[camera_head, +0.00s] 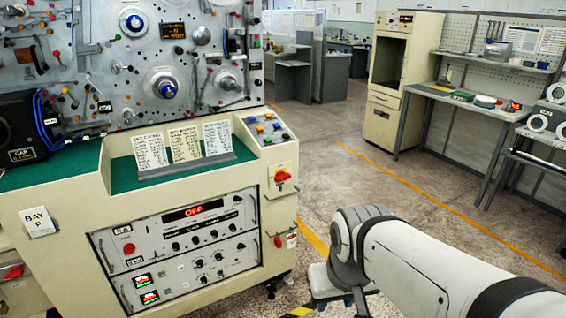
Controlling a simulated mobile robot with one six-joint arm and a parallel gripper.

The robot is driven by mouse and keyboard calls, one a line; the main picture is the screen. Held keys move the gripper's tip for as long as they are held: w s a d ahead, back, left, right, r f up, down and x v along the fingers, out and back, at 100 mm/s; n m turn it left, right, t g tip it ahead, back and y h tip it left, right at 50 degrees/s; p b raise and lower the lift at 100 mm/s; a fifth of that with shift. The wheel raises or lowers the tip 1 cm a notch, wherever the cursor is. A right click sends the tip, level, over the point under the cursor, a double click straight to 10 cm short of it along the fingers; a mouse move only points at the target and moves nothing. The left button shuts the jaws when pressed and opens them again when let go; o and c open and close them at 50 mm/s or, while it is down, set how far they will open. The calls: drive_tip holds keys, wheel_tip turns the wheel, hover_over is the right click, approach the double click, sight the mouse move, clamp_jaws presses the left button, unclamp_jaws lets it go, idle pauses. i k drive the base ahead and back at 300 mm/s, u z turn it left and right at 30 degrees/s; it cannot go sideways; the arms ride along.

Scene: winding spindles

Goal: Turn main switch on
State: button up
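The machine's front panel has a red display (193,211) that reads OFF. My arm reaches in from the lower right, and its end (335,287) is low in front of the machine's right side, below and right of the switch and apart from it. The fingers of my gripper cannot be made out, so its opening is unclear.
A red button (128,248) is on the front panel. A sloped button box (268,129) is above the switch, and a small red handle (277,241) below it. A workbench (465,103) stands at right. The floor (400,200) between is clear.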

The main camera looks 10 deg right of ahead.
sight(281, 176)
drive_tip(key=z, duration=0.35)
drive_tip(key=i, duration=1.35)
drive_tip(key=u, duration=0.45)
